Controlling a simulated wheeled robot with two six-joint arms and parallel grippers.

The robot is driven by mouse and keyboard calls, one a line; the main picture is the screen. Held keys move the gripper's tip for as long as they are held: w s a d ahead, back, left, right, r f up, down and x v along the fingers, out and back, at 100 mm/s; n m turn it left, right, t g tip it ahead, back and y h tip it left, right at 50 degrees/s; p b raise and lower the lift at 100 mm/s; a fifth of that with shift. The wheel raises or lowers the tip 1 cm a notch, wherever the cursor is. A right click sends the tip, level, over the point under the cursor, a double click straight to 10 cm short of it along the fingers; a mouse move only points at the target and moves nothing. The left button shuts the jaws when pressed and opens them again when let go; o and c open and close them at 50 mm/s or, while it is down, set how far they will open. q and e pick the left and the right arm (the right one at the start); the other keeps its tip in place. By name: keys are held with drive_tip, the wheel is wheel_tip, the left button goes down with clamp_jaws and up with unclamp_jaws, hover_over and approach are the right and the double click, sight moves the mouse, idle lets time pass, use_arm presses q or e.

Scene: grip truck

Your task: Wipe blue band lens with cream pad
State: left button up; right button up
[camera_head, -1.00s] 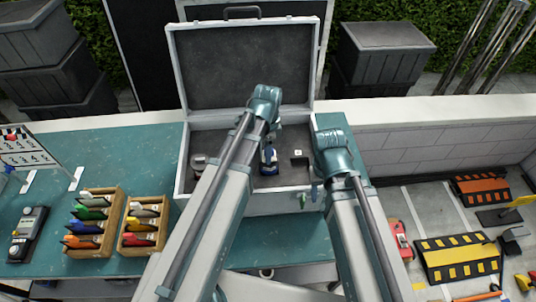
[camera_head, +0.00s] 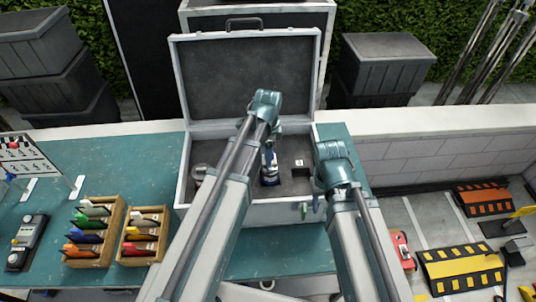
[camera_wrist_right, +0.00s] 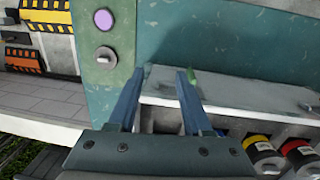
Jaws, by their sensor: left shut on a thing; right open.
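A dark lens with a blue band and a pale part (camera_head: 269,172) is in the open case (camera_head: 255,212) in the head view. My left gripper (camera_head: 269,150) is shut on it from above, and its arm hides part of the case. I cannot tell whether the lens is clear of the foam. My right gripper (camera_head: 310,206) is at the case's front right. I cannot make out a cream pad.
Wooden trays of coloured clamps (camera_head: 94,230) and a dark device (camera_head: 27,242) lie on the teal table to the left. The case lid (camera_head: 250,80) stands open behind. Striped ramps (camera_head: 460,268) lie on the floor at right.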

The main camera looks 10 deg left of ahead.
sight(269, 175)
use_arm(q)
drive_tip(key=shift+s+d+f, duration=0.1)
drive_tip(key=shift+s+d, duration=0.1)
drive_tip(key=shift+s, duration=0.5)
drive_tip(key=shift+s+d, duration=0.2)
drive_tip(key=shift+s, duration=0.5)
drive_tip(key=shift+s, duration=0.15)
drive_tip(key=shift+s+d, duration=0.25)
drive_tip(key=shift+s, duration=0.4)
drive_tip(key=shift+s+d, duration=0.2)
drive_tip(key=shift+s, duration=0.4)
drive_tip(key=shift+r, duration=0.2)
wheel_tip(269, 175, up, 6)
drive_tip(key=p, duration=0.6)
drive_tip(key=shift+f, duration=0.1)
